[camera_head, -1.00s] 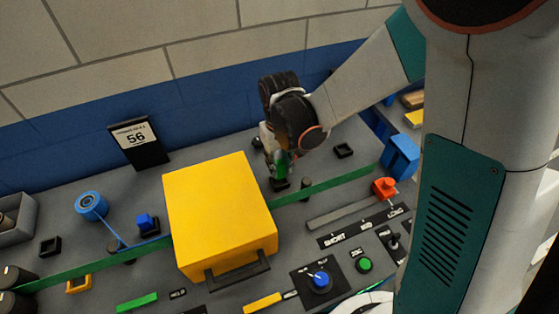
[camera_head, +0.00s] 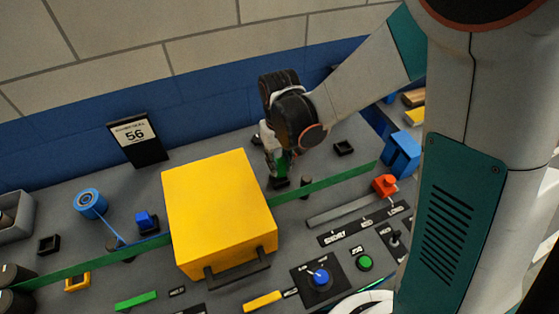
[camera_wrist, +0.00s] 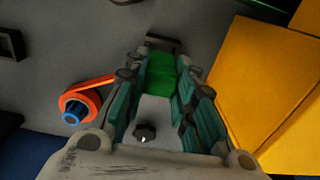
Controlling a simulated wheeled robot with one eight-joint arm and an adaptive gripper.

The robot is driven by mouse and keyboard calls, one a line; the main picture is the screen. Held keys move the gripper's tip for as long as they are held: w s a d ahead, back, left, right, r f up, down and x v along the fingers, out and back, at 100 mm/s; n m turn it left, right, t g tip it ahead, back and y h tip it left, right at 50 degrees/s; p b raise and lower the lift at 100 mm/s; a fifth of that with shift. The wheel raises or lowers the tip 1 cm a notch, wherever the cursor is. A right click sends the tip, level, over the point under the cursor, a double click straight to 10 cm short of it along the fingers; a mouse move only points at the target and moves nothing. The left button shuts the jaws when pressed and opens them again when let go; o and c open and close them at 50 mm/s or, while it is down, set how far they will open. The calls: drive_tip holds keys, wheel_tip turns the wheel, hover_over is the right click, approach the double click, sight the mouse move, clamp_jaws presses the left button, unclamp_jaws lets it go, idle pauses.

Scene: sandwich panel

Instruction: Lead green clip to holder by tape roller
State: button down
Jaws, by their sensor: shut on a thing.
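My gripper (camera_head: 275,163) is behind the yellow box, low over the panel. In the wrist view its fingers are shut on the green clip (camera_wrist: 161,72). The clip also shows below the gripper in the head view (camera_head: 282,165). A dark square holder (camera_wrist: 163,43) is at the clip's far end; it also shows under the clip in the head view (camera_head: 279,183). I cannot tell whether the clip is seated in it. An orange tape roller with a blue hub (camera_wrist: 80,106) is left of the fingers. A blue tape roller (camera_head: 90,204) is at the left.
The big yellow box (camera_head: 215,205) stands close beside my gripper. A green strip (camera_head: 325,185) runs across the panel. Empty dark holders (camera_head: 343,148) and (camera_head: 49,245) lie right and far left. A red knob (camera_head: 384,185) is right.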

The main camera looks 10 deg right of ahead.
drive_tip(key=shift+f+b, duration=0.7)
drive_tip(key=shift+f, duration=0.25)
drive_tip(key=shift+f+b, duration=0.7)
drive_tip(key=shift+f, duration=0.05)
drive_tip(key=c, duration=1.2)
unclamp_jaws()
drive_tip(key=shift+c, duration=0.2)
drive_tip(key=shift+r, duration=0.15)
drive_tip(key=shift+r+p, duration=2.5)
drive_tip(key=shift+r, duration=0.95)
